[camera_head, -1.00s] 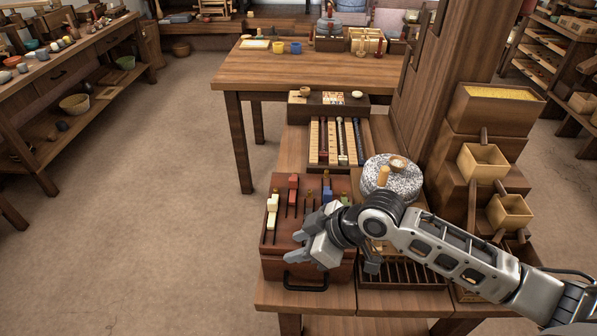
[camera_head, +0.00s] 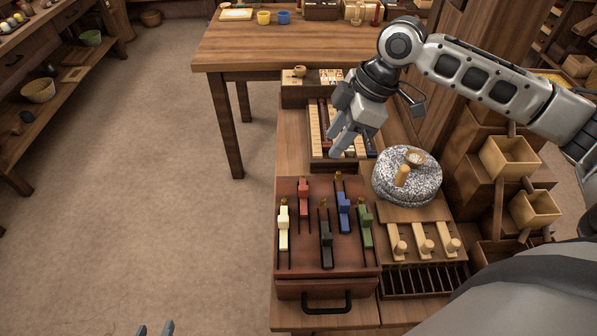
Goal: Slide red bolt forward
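A reddish-brown bolt board (camera_head: 291,263) with a black front handle sits on the low bench, holding several coloured bolts in slots. The red bolt (camera_head: 303,199) is second from the left, toward the far end of its slot. The white bolt (camera_head: 284,230) is to its left; the black bolt (camera_head: 326,246), blue bolt (camera_head: 344,211) and green bolt (camera_head: 366,226) are to its right. My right gripper (camera_head: 337,143) hangs above the far side of the board, clear of every bolt, its fingers apart and empty. My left gripper (camera_head: 155,330) barely shows at the bottom edge, its fingertips apart.
A speckled stone quern (camera_head: 407,178) with a wooden peg stands right of the board, behind a rack of wooden pegs (camera_head: 423,240). A striped tray (camera_head: 318,143) lies behind the board, partly hidden by my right gripper. The floor to the left is clear.

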